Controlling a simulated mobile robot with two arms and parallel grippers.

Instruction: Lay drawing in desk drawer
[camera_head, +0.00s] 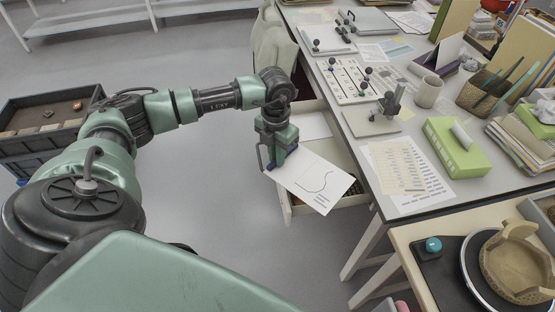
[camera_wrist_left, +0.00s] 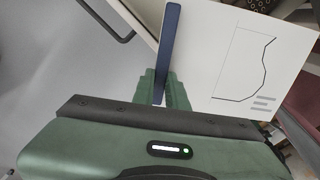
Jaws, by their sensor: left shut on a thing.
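The drawing (camera_head: 312,182) is a white sheet with a curved profile line and a few short text lines. My left gripper (camera_head: 280,160) is shut on its left edge and holds it over the desk drawer. The sheet covers part of the drawer. The drawer (camera_head: 335,200) is pulled out from under the desk; its pale front and side rim show around the sheet. My right gripper is not in view.
The desk (camera_head: 350,145) holds papers, a mug (camera_head: 428,91), a green box (camera_head: 455,147) and a basket of tools. A turntable with a round pot (camera_head: 515,265) stands at the lower right. Floor left of the drawer is clear.

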